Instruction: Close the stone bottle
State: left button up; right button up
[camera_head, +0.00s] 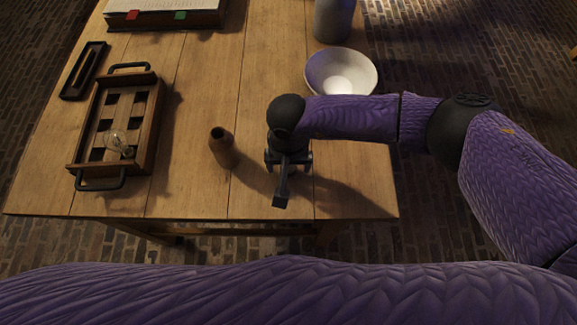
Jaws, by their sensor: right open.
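A small brown bottle (223,150) stands on the wooden table, near the front edge. Its dark mouth shows uncovered at the top. I cannot tell from its look whether it is stone, and I make out no separate stopper. My right gripper (284,178) is just right of the bottle, apart from it, and points down toward the table's front. It is open; its wrist hides part of the jaws, and I see nothing held in it. My left gripper is out of view.
A white bowl (313,76) and grey jar (334,18) stand at back right. The table's middle is clear.

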aim_at(289, 167)
jog(key=shift+f, duration=0.35)
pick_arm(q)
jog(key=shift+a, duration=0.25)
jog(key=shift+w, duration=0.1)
pick_arm(e)
grip_shut()
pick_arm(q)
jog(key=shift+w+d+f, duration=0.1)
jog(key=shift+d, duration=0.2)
pick_arm(e)
jog(key=shift+r, duration=0.15)
notch_tip(289, 167, up, 9)
jog(key=p, duration=0.3)
jog(key=shift+r, duration=0.1)
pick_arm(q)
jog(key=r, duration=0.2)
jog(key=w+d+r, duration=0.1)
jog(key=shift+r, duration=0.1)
pick_arm(e)
jog(key=shift+r, duration=0.35)
